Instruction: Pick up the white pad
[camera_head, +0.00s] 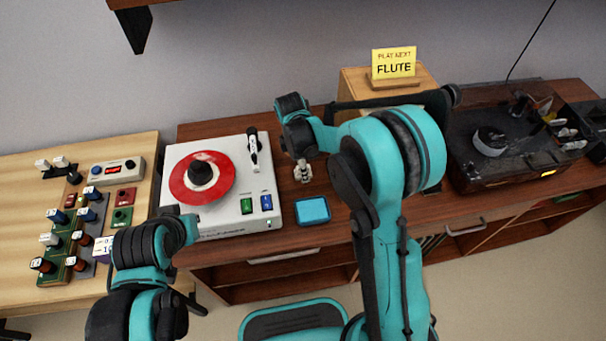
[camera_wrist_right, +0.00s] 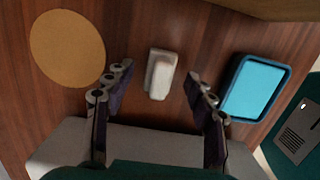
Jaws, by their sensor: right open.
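The white pad (camera_wrist_right: 160,74) is a small off-white block on the brown wooden top in the right wrist view. My right gripper (camera_wrist_right: 158,82) is open, with one finger on each side of the pad and clear gaps between. In the head view my right gripper (camera_head: 302,160) points down at the wooden top between the white turntable and the blue pad. A small pale shape at its tip there may be the white pad; I cannot tell. My left arm is at the lower left of the head view, but its fingers do not show.
A blue-framed pad (camera_wrist_right: 256,88) lies right of the white pad, also in the head view (camera_head: 313,210). A round tan disc (camera_wrist_right: 68,47) lies to its left. The white turntable (camera_head: 220,222) with a red record (camera_head: 215,185) stands left of my right gripper.

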